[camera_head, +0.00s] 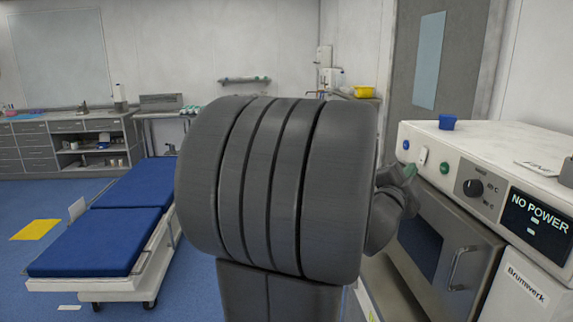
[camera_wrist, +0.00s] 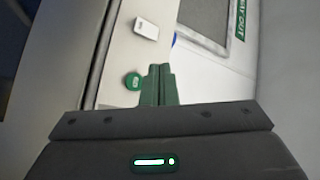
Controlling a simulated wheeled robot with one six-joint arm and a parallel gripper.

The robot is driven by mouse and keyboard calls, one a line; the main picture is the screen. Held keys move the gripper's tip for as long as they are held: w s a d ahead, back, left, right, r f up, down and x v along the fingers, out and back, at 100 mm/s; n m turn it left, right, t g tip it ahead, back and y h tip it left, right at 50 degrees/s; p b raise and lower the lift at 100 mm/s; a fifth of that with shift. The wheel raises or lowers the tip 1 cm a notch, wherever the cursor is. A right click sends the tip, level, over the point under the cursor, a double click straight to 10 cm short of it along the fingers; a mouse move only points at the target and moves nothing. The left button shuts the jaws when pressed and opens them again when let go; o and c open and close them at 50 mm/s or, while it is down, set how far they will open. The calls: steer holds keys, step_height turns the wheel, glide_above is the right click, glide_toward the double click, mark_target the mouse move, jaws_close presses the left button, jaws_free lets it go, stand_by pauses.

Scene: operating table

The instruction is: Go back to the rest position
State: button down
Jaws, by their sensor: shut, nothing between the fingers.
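My gripper (camera_wrist: 157,84) shows in the wrist view with its two green fingers together and nothing between them. The fingers point toward the white front of a machine, near a round green button (camera_wrist: 133,81). I cannot tell whether they touch it. In the head view my own large grey arm link fills the middle and hides much of the gripper and what lies behind.
The white machine (camera_head: 473,148) stands close on the right, with a dial, an oven-like door and a display reading "NO POWER". A blue cup (camera_head: 447,122) sits on top. A blue-padded bed (camera_head: 98,240) stands at left. Blue floor is open at far left.

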steer(key=shift+s+a, duration=0.15)
steer(key=shift+a, duration=0.8)
steer(key=shift+s+a, duration=0.1)
steer(key=shift+a, duration=0.85)
